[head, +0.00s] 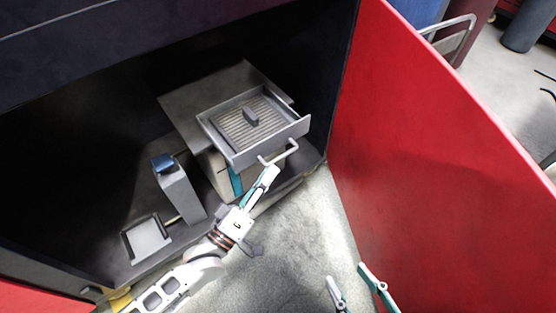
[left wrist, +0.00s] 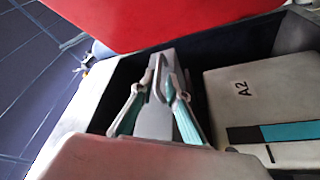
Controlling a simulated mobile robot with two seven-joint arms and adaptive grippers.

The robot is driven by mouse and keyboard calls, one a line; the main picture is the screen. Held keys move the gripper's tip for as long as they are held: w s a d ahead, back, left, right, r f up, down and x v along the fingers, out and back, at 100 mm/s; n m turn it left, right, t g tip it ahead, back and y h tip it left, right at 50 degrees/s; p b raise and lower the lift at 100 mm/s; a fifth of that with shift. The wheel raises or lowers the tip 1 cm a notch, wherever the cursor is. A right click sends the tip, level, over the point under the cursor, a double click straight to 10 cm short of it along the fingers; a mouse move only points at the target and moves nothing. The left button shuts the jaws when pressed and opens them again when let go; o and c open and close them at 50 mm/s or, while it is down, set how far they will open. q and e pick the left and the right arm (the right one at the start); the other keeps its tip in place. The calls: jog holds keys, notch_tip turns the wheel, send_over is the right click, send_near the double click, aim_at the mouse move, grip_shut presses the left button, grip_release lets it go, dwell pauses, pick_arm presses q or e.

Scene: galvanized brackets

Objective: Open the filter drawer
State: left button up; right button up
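The filter drawer (head: 232,143) stands pulled out of the grey filter unit (head: 190,107), showing a ribbed filter (head: 240,123) with a dark knob. Its pale bar handle (head: 280,155) is on the drawer's front. My left gripper (head: 271,171) is at the left end of this handle. In the left wrist view my left fingers (left wrist: 160,72) come together at the tips; the tips look shut on the handle, though the grip itself is small and partly hidden. My right gripper (head: 347,274) is empty near the bottom edge, its fingers apart.
The unit sits in a dark cabinet, with a red door (head: 440,150) standing open at the right. A grey post with a blue top (head: 165,163) and a small square tray (head: 147,238) are to the left.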

pick_arm(q)
jog(key=v, duration=0.5)
jog(key=shift+s+a, duration=0.1)
jog(key=shift+r, duration=0.1)
